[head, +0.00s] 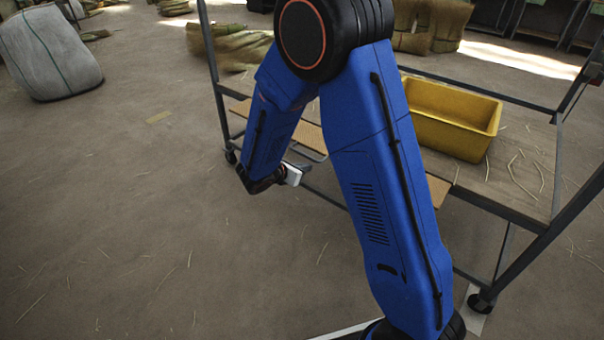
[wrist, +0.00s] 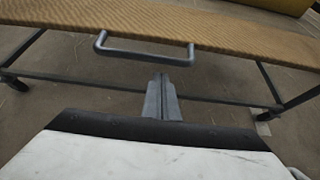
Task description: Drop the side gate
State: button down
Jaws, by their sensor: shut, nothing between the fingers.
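The side gate (head: 311,136) is a tan, ribbed board along the near side of a metal-framed cart; my arm hides its middle in the head view. In the wrist view the gate (wrist: 235,38) spans the top of the picture. A grey bar handle (wrist: 146,46) sticks out from its near edge. My gripper (wrist: 162,82) is shut and empty, its fingers pointing toward the gate just below the handle in the picture. A gap shows between fingertips and handle, so they look apart. The gate's exact tilt is hard to tell.
The cart's deck (head: 508,172) carries a yellow bin (head: 448,116) and loose straws. Its dark frame posts and lower rail stand close to my arm. A wrapped grey bale (head: 48,52) sits far left, and straw bundles (head: 232,46) lie behind. The floor at left is open.

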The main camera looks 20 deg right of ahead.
jog(key=shift+d+r, duration=0.1)
jog(key=shift+r, duration=0.6)
jog(key=shift+g+y, duration=0.3)
jog(key=shift+y, duration=0.1)
jog(key=r, duration=0.4)
jog(key=shift+w+d+r, duration=0.15)
jog(key=shift+w, duration=0.05)
